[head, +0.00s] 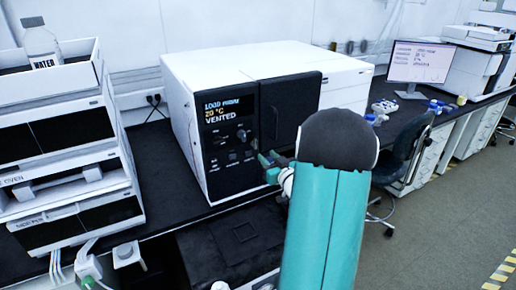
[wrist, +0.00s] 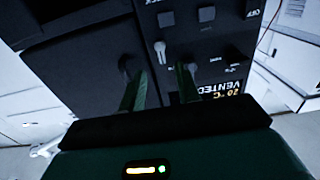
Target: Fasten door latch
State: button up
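The white instrument (head: 215,62) has a black front panel (head: 215,165) reading "VENTED" and a dark door (head: 290,105) to its right. The door looks closed against the front. In the wrist view, which is upside down, a small pale lever (wrist: 160,50) sits on the panel near the door (wrist: 85,55). It may be the latch; I cannot tell for certain. My gripper (head: 265,158) is in front of the panel's lower right. Its green fingers (wrist: 162,72) are apart, with the lever beyond the gap between them. Nothing shows held. My arm hides part of the door's lower area.
White stacked units (head: 65,150) with a water bottle (head: 41,45) stand on the left. A monitor (head: 418,62), small blue-capped items (head: 375,115) and a chair (head: 408,150) are on the right.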

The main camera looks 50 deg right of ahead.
aim_at(256, 145)
jog(key=x, duration=0.7)
jog(key=shift+w, duration=0.35)
grip_shut()
jog(key=shift+m, duration=0.4)
jog(key=m, duration=1.7)
jog(key=shift+s+d+f, duration=0.15)
jog(key=shift+d+f, duration=0.1)
jog(key=shift+f, duration=0.05)
